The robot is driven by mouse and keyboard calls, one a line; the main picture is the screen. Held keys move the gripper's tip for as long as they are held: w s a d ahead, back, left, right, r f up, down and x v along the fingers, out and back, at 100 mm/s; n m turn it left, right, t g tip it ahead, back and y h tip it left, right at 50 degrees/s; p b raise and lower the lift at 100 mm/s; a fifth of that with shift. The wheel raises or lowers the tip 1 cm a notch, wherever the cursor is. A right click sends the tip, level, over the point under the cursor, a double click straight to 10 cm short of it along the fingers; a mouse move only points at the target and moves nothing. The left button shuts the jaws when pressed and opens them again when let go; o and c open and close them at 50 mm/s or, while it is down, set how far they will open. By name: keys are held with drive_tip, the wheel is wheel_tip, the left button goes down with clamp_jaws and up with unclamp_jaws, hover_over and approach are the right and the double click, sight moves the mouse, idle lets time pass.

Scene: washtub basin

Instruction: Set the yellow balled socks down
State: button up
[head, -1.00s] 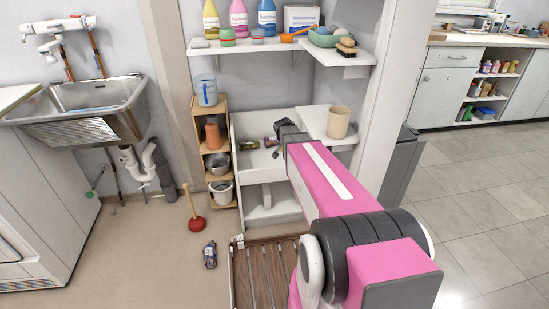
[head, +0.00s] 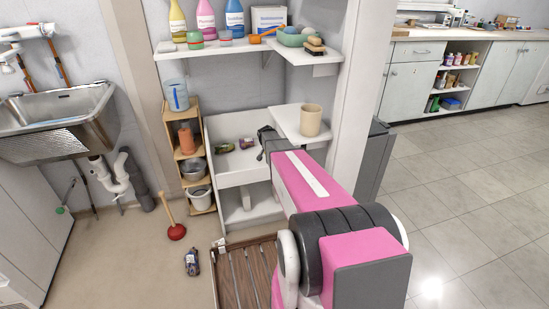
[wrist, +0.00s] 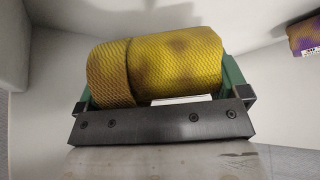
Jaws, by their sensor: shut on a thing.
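The yellow balled socks (wrist: 165,62), a plump roll with a mesh-like knit and brownish patches, fill the middle of the wrist view. My gripper (wrist: 158,78) is shut on them, with a green finger at each end of the roll. They are over or in the white washtub basin (head: 240,172); I cannot tell whether they touch its floor.
A purple and yellow item (wrist: 305,34) lies at the right of the wrist view. In the head view a dark item (head: 224,148) and a small purple item (head: 246,143) lie in the basin. A side ledge with a beige cup (head: 311,120) stands close right of my wrist.

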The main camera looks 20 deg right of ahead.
drive_tip(key=shift+w+f, duration=0.1)
drive_tip(key=shift+f, duration=1.95)
drive_tip(key=shift+d+f, duration=0.1)
drive_tip(key=shift+f, duration=0.05)
drive_tip(key=o, duration=0.6)
drive_tip(key=shift+o, duration=0.2)
drive_tip(key=v, duration=1.2)
drive_tip(key=s+a+r+n+g+y, duration=0.1)
drive_tip(key=s+a+n, duration=0.2)
drive_tip(key=s, duration=0.7)
drive_tip(key=s+a+r+n+g+y, duration=0.1)
drive_tip(key=s+a+n, duration=0.2)
drive_tip(key=s, duration=0.7)
drive_tip(key=s+a+r+n+g+y, duration=0.1)
drive_tip(key=s+a, duration=0.4)
drive_tip(key=s, duration=0.5)
drive_tip(key=shift+a+r+n+g+y, duration=0.3)
drive_tip(key=shift+n+g+y, duration=0.3)
drive_tip(key=shift+n, duration=0.4)
